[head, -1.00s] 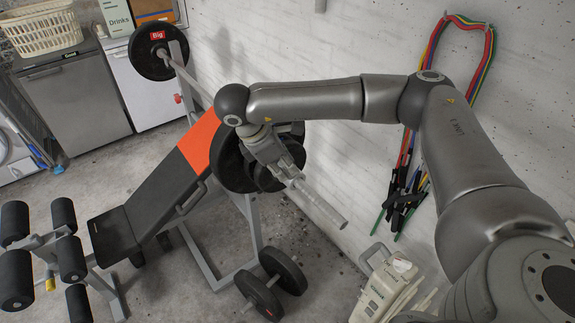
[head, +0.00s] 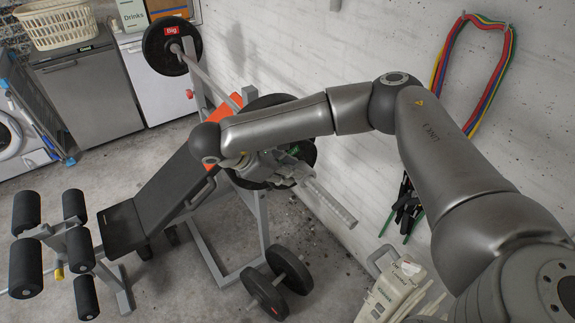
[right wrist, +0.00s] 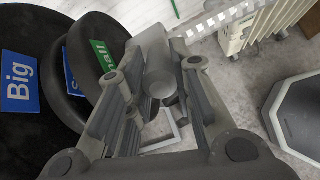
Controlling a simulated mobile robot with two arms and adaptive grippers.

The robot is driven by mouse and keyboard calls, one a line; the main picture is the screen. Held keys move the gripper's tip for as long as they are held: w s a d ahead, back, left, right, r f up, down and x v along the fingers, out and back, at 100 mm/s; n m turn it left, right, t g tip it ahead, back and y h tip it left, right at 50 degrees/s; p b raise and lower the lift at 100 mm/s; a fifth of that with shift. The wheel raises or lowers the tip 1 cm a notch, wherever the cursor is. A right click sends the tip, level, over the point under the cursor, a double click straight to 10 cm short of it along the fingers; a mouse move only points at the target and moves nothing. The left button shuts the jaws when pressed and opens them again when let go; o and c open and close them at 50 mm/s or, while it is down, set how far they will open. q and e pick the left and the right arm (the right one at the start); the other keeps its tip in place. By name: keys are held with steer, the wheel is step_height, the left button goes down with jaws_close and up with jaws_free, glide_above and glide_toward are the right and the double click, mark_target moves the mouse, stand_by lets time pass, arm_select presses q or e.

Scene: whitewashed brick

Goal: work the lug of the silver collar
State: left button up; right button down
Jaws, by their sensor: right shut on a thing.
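The silver collar (right wrist: 150,42) sits around the barbell's sleeve, just outside the weight plates in the right wrist view. Its lug (right wrist: 160,80) is a stubby grey barrel pointing toward the wrist camera. My right gripper (right wrist: 155,73) is shut on the lug, one finger on each side. In the head view my right gripper (head: 287,166) is at the near end of the barbell, beside the plates, and largely hides the collar. The bare sleeve (head: 332,204) sticks out past it toward the lower right. My left gripper is out of view.
The plates by my fingers carry labels "Big" (right wrist: 19,82) and "Small" (right wrist: 104,60). A bench (head: 150,212) stands left of the rack. A dumbbell (head: 277,283) lies below on the floor. A cream heater (head: 390,290) and the white brick wall are to the right.

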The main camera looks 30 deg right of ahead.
steer(key=c, duration=1.2)
jaws_free()
steer(key=v, duration=1.2)
